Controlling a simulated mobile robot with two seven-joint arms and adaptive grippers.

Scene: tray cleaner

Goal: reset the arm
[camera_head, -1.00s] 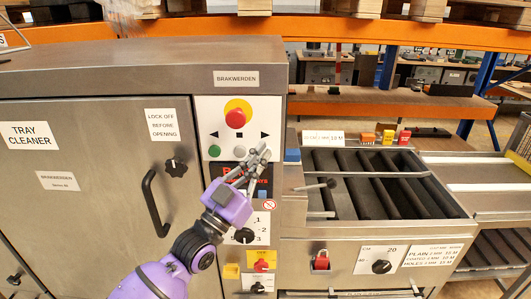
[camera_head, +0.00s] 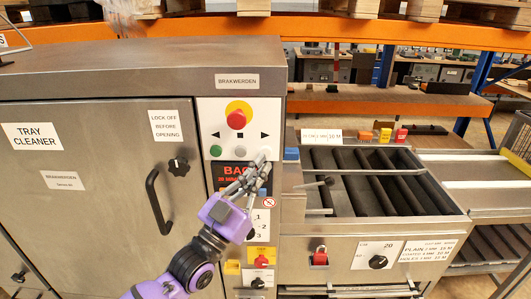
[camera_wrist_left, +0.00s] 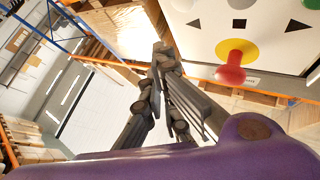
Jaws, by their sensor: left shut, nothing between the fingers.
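My left gripper (camera_head: 258,164) is in front of the tray cleaner's control panel in the head view, below the buttons. It is shut and empty, and its fingertips meet in the left wrist view (camera_wrist_left: 163,52). A green button (camera_head: 215,151) is left of the fingertips. I cannot tell whether the fingers touch the panel. My right gripper is not in view.
The tray cleaner door (camera_head: 95,180) with its black handle (camera_head: 158,200) is left of my arm. Small coloured blocks (camera_head: 383,135) stand behind the rollers.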

